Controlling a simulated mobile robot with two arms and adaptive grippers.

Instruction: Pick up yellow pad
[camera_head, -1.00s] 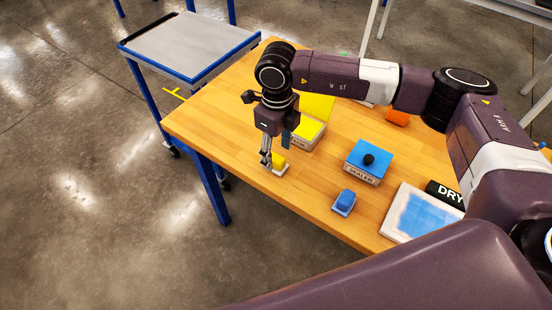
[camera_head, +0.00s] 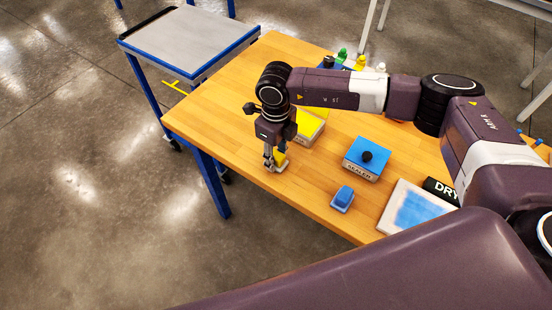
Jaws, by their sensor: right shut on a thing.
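The yellow pad (camera_head: 280,160) is a small yellow block by a pale base, near the left part of the wooden table. My right gripper (camera_head: 272,167) points down at it and is shut on it. The fingers hide part of the pad, and I cannot tell whether it touches the table. My left gripper is not in view.
A yellow-topped box (camera_head: 311,126) stands just behind the gripper. A blue sealer box (camera_head: 367,158) with a black knob, a blue pad (camera_head: 342,199) and a tray with blue inside (camera_head: 388,222) lie to the right. Several bottles (camera_head: 359,62) stand at the back. The wooden table (camera_head: 225,110) is clear at left.

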